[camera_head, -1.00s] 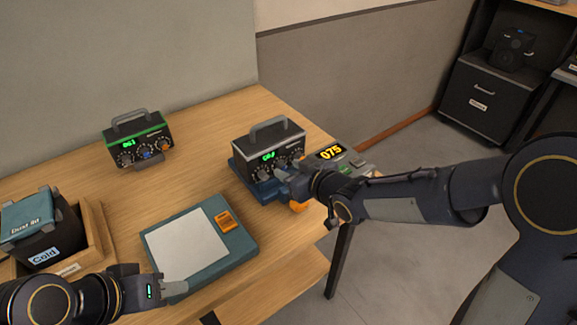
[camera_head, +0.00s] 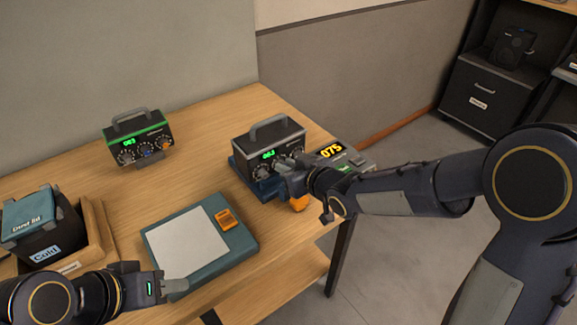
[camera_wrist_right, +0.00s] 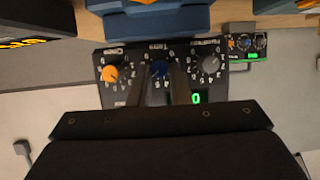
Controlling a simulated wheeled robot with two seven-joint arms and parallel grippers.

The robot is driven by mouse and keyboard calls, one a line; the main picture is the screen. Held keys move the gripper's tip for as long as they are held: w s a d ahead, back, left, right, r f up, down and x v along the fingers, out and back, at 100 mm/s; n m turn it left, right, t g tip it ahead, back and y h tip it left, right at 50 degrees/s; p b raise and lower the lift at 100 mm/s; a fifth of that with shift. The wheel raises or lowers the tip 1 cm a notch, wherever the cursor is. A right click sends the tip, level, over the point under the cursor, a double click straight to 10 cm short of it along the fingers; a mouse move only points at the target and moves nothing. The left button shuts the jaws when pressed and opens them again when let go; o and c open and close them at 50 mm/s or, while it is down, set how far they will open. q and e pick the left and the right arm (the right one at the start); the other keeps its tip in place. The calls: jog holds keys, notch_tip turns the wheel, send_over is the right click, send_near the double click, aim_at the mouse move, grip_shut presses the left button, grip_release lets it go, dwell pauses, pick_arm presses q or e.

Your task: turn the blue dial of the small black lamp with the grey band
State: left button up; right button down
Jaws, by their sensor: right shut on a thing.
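The small black lamp with the grey band (camera_head: 262,143) stands on a blue base at the right side of the table, with a grey handle and a green display. In the right wrist view its blue dial (camera_wrist_right: 160,69) sits between an orange dial (camera_wrist_right: 111,73) and a grey dial (camera_wrist_right: 210,65). My right gripper (camera_wrist_right: 160,78) is shut on the blue dial, a finger on each side. In the head view this gripper (camera_head: 284,167) covers the dial. My left gripper (camera_head: 176,286) is over the table's front, away from the lamp; its finger gap is not clear.
A similar black box with a green band (camera_head: 139,138) stands at the back left. A teal pad with a white sheet (camera_head: 185,247) lies in front. A wooden tray (camera_head: 97,232) is at left.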

jog(key=shift+d, duration=0.1)
jog(key=shift+w+d+m+y+p, duration=0.1)
jog(key=shift+d+m+y+p, duration=0.05)
jog(key=shift+m+y+p, duration=0.45)
jog(key=shift+m+g+y+p, duration=0.4)
jog(key=shift+m+g+p, duration=0.1)
jog(key=shift+m+p, duration=0.5)
jog(key=shift+f+m+y+p, duration=0.1)
jog(key=shift+m+y+p, duration=0.2)
jog(key=shift+p, duration=0.35)
jog(key=c, duration=1.3)
grip_release()
jog(key=shift+c, duration=0.2)
jog(key=shift+d, duration=0.1)
